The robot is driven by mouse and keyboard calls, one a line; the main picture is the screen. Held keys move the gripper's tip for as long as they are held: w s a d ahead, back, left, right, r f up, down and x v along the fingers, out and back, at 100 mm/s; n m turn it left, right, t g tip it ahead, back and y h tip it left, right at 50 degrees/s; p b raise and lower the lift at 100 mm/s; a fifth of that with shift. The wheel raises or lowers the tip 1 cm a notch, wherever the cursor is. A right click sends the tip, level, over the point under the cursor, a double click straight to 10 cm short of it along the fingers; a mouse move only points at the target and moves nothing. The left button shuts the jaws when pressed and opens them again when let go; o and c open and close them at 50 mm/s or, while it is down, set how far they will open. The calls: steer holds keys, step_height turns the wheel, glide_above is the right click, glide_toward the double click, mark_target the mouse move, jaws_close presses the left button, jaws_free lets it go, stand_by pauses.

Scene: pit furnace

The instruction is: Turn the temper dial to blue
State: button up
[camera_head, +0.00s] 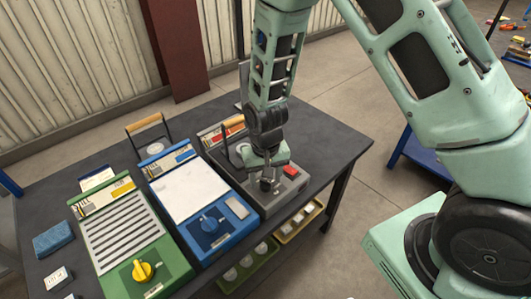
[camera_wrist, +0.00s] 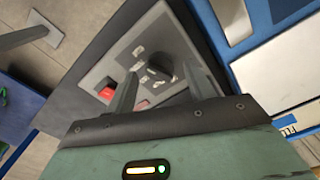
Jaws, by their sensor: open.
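A grey unit (camera_head: 297,192) with a red button (camera_head: 290,170) stands at the right of the bench. My gripper (camera_head: 268,184) points down over its front panel and hides much of it. In the wrist view a dark round dial (camera_wrist: 160,66) sits on the grey panel (camera_wrist: 132,42) between the open fingers (camera_wrist: 160,72). I cannot tell whether the fingers touch it. The red button also shows in the wrist view (camera_wrist: 107,94), left of the dial. The panel markings are too small to read, and I cannot tell the dial's setting.
Wood-handled lids rise behind. The bench's right end (camera_head: 335,145) is clear.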

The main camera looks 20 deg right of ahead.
mark_target(266, 180)
step_height(266, 180, up, 16)
stand_by(0.4)
steer(key=shift+r, duration=0.1)
steer(key=s+a+r+n, duration=0.3)
steer(key=s+n, duration=0.1)
steer(key=s, duration=0.6)
steer(key=s+a+r+n, duration=0.3)
steer(key=s+n, duration=0.2)
steer(key=s, duration=0.6)
steer(key=shift+y, duration=0.3)
steer(key=shift+w+a+r, duration=0.1)
